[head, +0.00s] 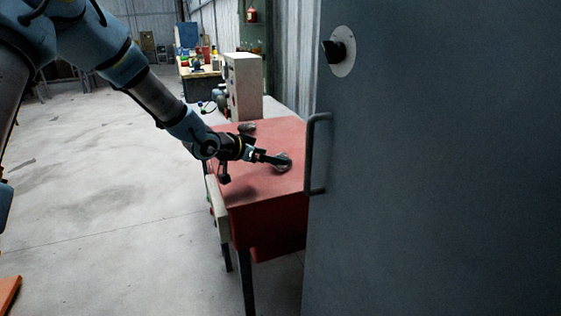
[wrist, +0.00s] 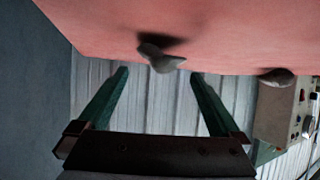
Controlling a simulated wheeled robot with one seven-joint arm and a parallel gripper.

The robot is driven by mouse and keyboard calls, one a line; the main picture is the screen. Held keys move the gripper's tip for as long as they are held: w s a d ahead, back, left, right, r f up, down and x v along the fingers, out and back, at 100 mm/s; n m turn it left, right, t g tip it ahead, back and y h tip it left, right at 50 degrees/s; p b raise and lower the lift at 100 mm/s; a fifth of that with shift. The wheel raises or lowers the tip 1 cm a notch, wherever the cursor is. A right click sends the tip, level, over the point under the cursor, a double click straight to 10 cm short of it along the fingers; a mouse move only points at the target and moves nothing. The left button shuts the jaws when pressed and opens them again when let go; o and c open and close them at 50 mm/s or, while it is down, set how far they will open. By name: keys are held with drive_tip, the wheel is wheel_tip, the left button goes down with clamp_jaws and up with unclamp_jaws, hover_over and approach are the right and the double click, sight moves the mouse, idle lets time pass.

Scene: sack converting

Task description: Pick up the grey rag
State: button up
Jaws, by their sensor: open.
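A small crumpled grey thing, which looks like the grey rag (head: 284,165), lies on the red table top (head: 262,190). In the wrist view the grey rag (wrist: 160,58) shows between and just beyond my two green fingertips, with a dark shadow beside it. My gripper (head: 276,160) is at the rag in the head view and partly covers it. In the wrist view my gripper (wrist: 159,74) is open, with its fingers wide apart and nothing held. I cannot tell whether a finger touches the rag.
A second small grey lump (head: 247,127) lies farther back on the table; it also shows in the wrist view (wrist: 277,77). A pale control box (head: 243,85) stands behind it. A large grey cabinet (head: 440,170) with a handle (head: 310,155) closes off the right side. Open floor lies left.

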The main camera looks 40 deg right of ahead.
sight(283, 155)
drive_tip(key=shift+p+x, duration=0.45)
drive_tip(key=shift+x, duration=1.45)
drive_tip(key=c, duration=1.3)
